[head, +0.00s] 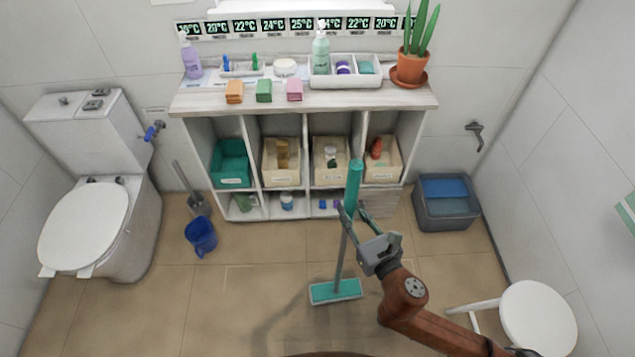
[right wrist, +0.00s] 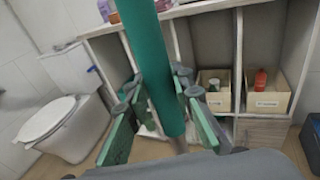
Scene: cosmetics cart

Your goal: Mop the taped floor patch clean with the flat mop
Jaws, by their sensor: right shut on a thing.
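The flat mop has a teal grip (head: 354,185), a thin grey pole and a flat teal head (head: 336,291) with a pale edge. The head rests on the tan tiled floor. My right gripper (head: 355,212) is shut on the mop handle, just below or at the lower end of the teal grip. In the right wrist view the green fingers (right wrist: 160,112) stand on both sides of the teal grip (right wrist: 150,65). Dark grey smears (head: 285,322) mark the floor left of the mop head, inside faint pale tape lines (head: 250,266). My left gripper is not in view.
A white shelf cart (head: 300,101) with bins stands behind the mop. A grey tub (head: 445,209) and a white stool (head: 538,318) are at right. Floor left of the mop is clear.

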